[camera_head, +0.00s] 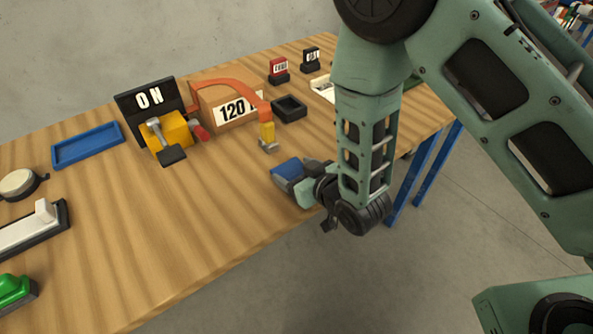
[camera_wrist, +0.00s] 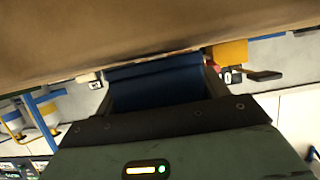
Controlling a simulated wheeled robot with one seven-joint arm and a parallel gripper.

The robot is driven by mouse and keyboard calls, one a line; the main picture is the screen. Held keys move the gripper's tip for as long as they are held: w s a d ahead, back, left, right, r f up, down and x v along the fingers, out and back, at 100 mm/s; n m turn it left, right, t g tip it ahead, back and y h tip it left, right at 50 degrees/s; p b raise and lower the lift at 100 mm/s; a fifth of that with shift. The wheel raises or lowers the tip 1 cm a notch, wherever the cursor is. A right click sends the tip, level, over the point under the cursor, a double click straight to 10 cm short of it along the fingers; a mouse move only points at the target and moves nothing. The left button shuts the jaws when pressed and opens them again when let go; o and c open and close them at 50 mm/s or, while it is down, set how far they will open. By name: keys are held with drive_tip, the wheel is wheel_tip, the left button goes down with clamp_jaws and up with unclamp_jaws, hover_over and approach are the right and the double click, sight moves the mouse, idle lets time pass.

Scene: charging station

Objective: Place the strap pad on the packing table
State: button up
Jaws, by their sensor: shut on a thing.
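The strap pad (camera_head: 286,168) is a small blue block. My gripper (camera_head: 291,176) is shut on it, over the front edge area of the wooden packing table (camera_head: 190,230). In the wrist view the pad (camera_wrist: 155,84) fills the space between the two dark fingers (camera_wrist: 157,88), with the wood surface close by along the top of the picture. I cannot tell whether the pad touches the table. My forearm and wrist hide part of the table's right side.
Behind the pad stand a yellow block with a lever (camera_head: 168,137), a black ON sign (camera_head: 150,98), an orange curved cable (camera_head: 235,84), a 120 sign (camera_head: 233,108) and a small black tray (camera_head: 290,108). A blue tray (camera_head: 86,145) lies farther left. The table's middle front is clear.

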drive_tip(key=shift+f, duration=0.2)
drive_tip(key=shift+f, duration=0.2)
drive_tip(key=o, duration=1)
drive_tip(key=shift+r, duration=0.1)
drive_tip(key=shift+c, duration=0.2)
drive_tip(key=shift+r, duration=0.1)
drive_tip(key=shift+r, duration=0.15)
drive_tip(key=p+v, duration=0.6)
drive_tip(key=v, duration=0.6)
drive_tip(key=shift+p, duration=0.4)
